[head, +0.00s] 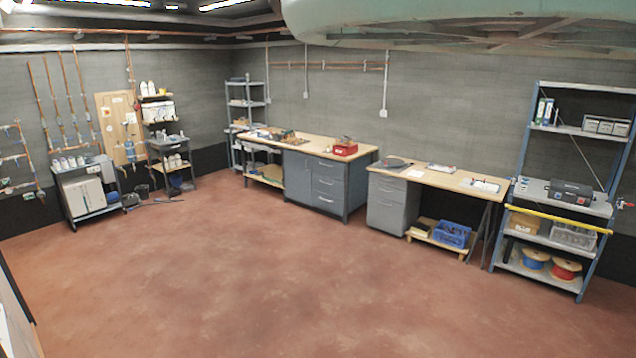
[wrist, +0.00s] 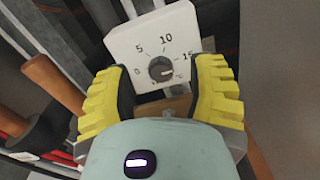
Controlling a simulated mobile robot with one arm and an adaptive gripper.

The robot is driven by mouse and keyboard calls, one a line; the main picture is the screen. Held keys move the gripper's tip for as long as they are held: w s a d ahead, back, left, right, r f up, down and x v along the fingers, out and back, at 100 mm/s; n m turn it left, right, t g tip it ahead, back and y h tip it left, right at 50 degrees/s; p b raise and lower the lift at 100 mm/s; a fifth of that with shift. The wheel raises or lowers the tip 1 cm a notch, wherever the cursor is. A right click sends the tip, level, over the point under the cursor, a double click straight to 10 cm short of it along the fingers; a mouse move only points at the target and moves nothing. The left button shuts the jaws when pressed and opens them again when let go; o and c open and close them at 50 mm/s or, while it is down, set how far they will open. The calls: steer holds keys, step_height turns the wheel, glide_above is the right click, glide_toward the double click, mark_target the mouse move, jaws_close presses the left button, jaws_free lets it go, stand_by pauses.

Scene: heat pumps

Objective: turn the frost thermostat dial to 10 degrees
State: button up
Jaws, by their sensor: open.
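The frost thermostat (wrist: 126,46) is a white box in the wrist view, tilted in the picture, with the printed marks 0, 5, 10 and 15. Its round dark grey dial (wrist: 161,69) sits low on its face. A pale mark on the dial seems to point right, toward the 15 side, but it is too small to read exactly. My gripper (wrist: 158,70) is open, with one yellow ridged finger on each side of the dial in the picture. I cannot tell whether either finger touches it. I cannot make out the thermostat in the head view.
A brown cylindrical thing (wrist: 52,82) is left of my gripper in the wrist view. In the head view a workbench (head: 345,160), a desk (head: 440,176) and a blue-framed shelf rack (head: 563,130) line the far wall. The red floor (head: 240,260) is clear.

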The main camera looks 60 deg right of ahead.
steer(key=shift+a, duration=0.3)
jaws_close()
stand_by(0.6)
